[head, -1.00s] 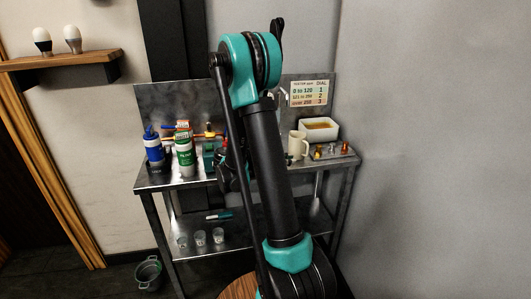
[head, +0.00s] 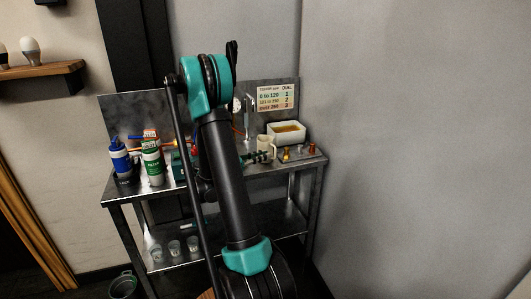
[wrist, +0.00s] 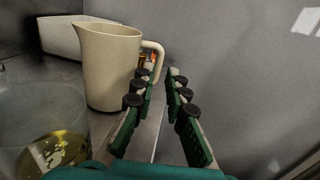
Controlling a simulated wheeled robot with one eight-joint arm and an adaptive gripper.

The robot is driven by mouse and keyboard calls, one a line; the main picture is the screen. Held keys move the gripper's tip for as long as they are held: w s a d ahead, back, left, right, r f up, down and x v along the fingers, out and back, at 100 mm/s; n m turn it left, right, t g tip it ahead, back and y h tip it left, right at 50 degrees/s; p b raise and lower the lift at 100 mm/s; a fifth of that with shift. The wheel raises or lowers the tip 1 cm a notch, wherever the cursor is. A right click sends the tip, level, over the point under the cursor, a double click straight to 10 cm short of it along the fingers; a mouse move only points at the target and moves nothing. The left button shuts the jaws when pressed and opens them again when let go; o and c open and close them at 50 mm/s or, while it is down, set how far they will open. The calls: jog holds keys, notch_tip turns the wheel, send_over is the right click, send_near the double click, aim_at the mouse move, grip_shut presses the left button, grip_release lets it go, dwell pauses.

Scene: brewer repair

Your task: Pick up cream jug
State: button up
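The cream jug (head: 265,144) stands upright on the metal table in the head view, partly hidden by my gripper (head: 257,158). In the wrist view the jug (wrist: 108,66) stands at left with its handle towards the right. My arm hides part of the table in the head view.
A white tub (head: 286,133) with amber contents stands behind the jug. Small brass and copper fittings (head: 299,152) lie to its right. A clear vessel with yellow liquid (wrist: 52,150) is near, at lower left in the wrist view. Blue (head: 120,157) and green-white (head: 152,165) bottles stand left.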

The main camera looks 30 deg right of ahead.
aim_at(275, 158)
jog(key=shift+s+d, duration=0.15)
jog(key=shift+d, duration=3)
grip_shut()
jog(key=shift+r, duration=0.15)
